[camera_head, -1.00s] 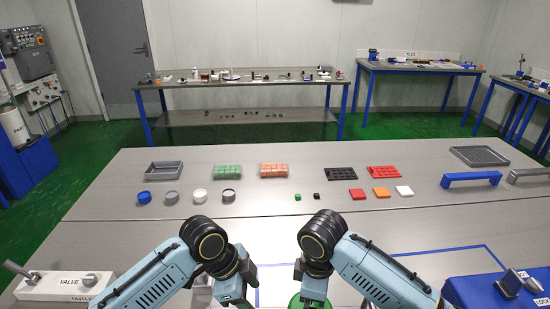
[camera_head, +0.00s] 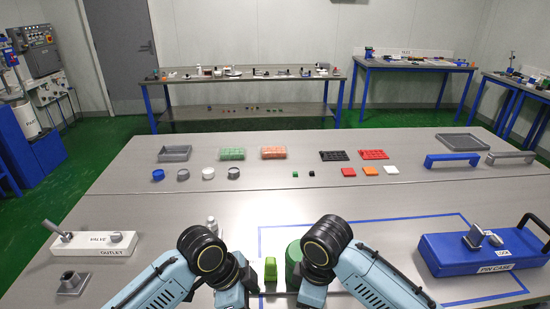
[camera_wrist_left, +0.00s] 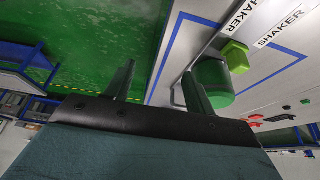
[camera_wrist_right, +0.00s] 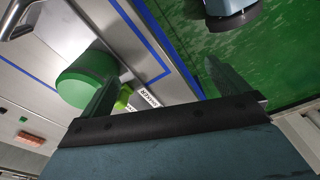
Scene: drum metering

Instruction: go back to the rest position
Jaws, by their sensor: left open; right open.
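My left gripper (camera_wrist_left: 158,82) is open in the left wrist view, with nothing between its fingers. My right gripper (camera_wrist_right: 162,78) is also open and empty in the right wrist view. In the head view both arms come in from the bottom edge, and their fingertips are hidden below it. A green drum (camera_head: 293,262) stands on the table between the two arms, partly behind my right arm. It also shows in the left wrist view (camera_wrist_left: 214,84) and the right wrist view (camera_wrist_right: 84,80). Both grippers look apart from it.
A small green block (camera_head: 270,270) stands beside the drum. Trays, caps and small blocks line the table's far half. The middle strip of the table is clear.

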